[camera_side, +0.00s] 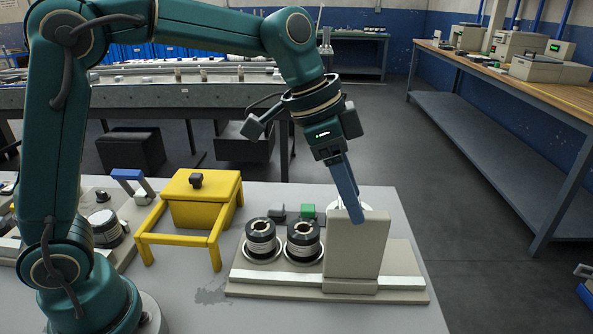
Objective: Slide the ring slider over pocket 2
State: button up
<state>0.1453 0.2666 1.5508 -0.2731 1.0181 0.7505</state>
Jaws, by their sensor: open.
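My gripper (356,220) points down at the upper edge of an upright beige panel (357,255). The jaws are open. A pale rounded edge (334,206) shows beside the fingers, mostly hidden; I cannot tell if it is the ring slider. Two black cylinders with silver bands, one on the left (261,238) and one on the right (303,240), stand upright in round pockets on the beige base. Any pocket behind the panel is hidden.
The beige base plate (250,280) has a bright rail (402,283) along its front. A yellow frame with a box (199,206) stands left. Table space in front is clear.

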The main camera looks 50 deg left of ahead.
aim_at(353, 252)
jog(key=shift+x, duration=2.15)
grip_shut()
jog(key=shift+r, duration=0.1)
